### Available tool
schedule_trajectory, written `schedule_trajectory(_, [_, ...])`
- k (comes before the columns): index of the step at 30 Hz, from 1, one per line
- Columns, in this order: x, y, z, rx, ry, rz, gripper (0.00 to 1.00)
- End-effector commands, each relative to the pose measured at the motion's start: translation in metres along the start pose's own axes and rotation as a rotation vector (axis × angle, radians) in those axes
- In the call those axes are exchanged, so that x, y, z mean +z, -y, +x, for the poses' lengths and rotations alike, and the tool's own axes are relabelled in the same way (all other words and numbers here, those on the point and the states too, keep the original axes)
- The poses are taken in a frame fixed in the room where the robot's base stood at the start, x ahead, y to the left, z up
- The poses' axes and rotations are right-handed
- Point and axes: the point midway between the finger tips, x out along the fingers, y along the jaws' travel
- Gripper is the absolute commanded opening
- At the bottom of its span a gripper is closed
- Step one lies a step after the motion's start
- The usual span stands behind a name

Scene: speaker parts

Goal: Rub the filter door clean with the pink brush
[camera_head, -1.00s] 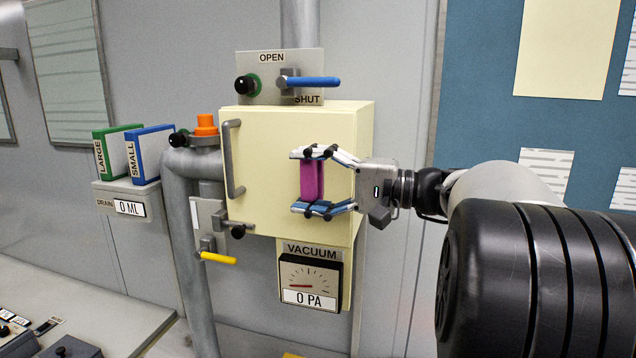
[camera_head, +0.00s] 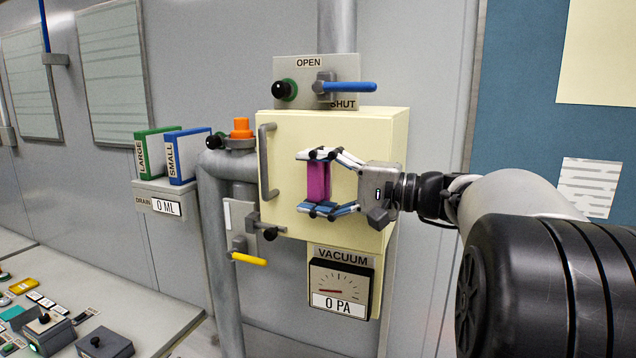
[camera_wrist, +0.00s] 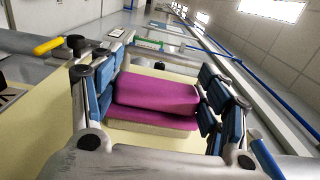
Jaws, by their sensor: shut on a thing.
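The filter door (camera_head: 285,165) is the cream front of a box on the wall, with a grey handle (camera_head: 267,160) at its left edge. It looks shut. My gripper (camera_head: 318,182) is in front of the door's right part, shut on the pink brush (camera_head: 318,181). In the wrist view the brush (camera_wrist: 155,95) sits between the blue finger pads, with a pale layer (camera_wrist: 150,125) along one side. The brush is at or very near the door face; I cannot tell whether it touches. No dirt shows clearly on the door.
A blue lever (camera_head: 348,87) is above the box and a yellow lever (camera_head: 248,259) is below left. A vacuum gauge (camera_head: 340,287) hangs below, reading 0 PA. Green and blue folders (camera_head: 187,157) stand on the drain box at left. A control desk (camera_head: 40,320) fills the lower left.

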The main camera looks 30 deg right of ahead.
Motion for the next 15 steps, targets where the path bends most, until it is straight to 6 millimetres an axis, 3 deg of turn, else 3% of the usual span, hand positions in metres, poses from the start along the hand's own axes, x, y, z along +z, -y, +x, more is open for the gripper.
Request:
schedule_trajectory(5, [0.005,-0.001,-0.001,-0.001,-0.004,-0.003,0.38])
schedule_trajectory(15, [0.040,-0.002,-0.001,-0.001,-0.002,-0.002,0.38])
